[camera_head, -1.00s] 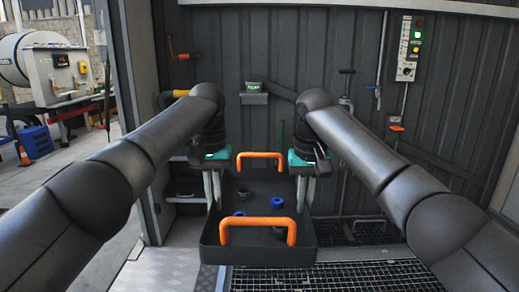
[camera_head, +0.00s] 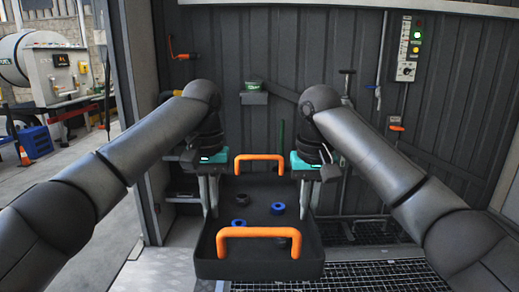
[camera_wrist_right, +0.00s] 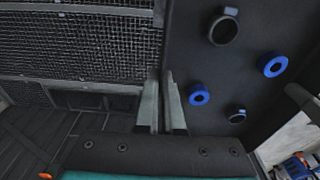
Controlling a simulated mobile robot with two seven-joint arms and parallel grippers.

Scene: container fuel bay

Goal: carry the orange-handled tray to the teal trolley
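The tray (camera_head: 260,271) is dark, with an orange handle at its near end and another at its far end. It looks held up level in front of me and carries blue and dark rings. My left gripper (camera_head: 209,208) is at its left side wall and my right gripper (camera_head: 306,208) at its right side wall, both pointing down. In the right wrist view, the right fingers (camera_wrist_right: 163,128) sit on either side of the tray's wall, with the tray floor (camera_wrist_right: 205,70) on the right. The left fingertips' contact is partly hidden. I see no teal trolley; the teal parts belong to my grippers.
A dark corrugated wall (camera_head: 310,50) with a control panel (camera_head: 407,48) and a pipe stands behind. Metal grating (camera_head: 375,275) covers the floor at right. An opening at left shows a white tank (camera_head: 35,62), a blue crate (camera_head: 37,141) and an orange cone (camera_head: 24,155).

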